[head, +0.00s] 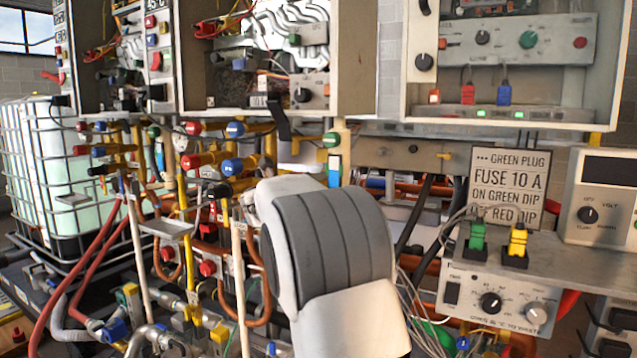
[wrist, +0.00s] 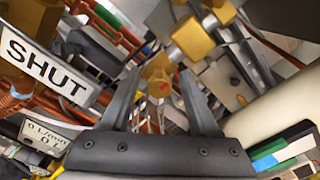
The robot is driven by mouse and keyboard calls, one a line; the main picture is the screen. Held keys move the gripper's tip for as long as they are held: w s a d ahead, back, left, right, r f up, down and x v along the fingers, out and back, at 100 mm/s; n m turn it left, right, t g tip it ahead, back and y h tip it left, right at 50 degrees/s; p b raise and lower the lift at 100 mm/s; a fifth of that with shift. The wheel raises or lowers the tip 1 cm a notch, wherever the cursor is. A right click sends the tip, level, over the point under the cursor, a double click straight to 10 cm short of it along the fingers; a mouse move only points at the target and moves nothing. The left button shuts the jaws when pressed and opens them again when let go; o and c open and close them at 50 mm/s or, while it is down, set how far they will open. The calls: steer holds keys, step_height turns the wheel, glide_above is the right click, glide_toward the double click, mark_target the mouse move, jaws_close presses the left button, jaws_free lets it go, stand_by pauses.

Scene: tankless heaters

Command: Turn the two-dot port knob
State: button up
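In the wrist view, my gripper (wrist: 160,74) is open, with its two dark fingers apart. A yellow knob-like part with a small red mark (wrist: 159,86) shows between the fingers, slightly beyond them. I cannot tell whether the fingers touch it. No two-dot marking is readable, so I cannot tell whether this is the two-dot port knob. In the head view, my pale and grey arm fills the middle and hides the gripper and the part in front of it.
A "SHUT" sign (wrist: 45,65) is close on the left in the wrist view, and a larger yellow fitting (wrist: 193,38) lies above. In the head view, pipes with red knobs (head: 195,160) crowd the left. A control box (head: 490,302) and a text sign (head: 508,185) stand right.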

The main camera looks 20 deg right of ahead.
jaws_close()
steer(key=shift+r+n+p, duration=0.1)
steer(key=shift+n+p, duration=0.3)
steer(key=shift+p, duration=0.1)
steer(key=n+p, duration=0.4)
steer(key=shift+r, duration=0.1)
steer(key=n+p, duration=0.5)
steer(key=shift+a, duration=0.1)
steer(key=n+p, duration=0.5)
steer(key=shift+n, duration=0.4)
steer(key=n+p, duration=0.2)
steer(key=n, duration=0.1)
steer(key=n+p, duration=0.1)
steer(key=p, duration=0.1)
steer(key=shift+f+n, duration=0.3)
steer(key=shift+n, duration=0.3)
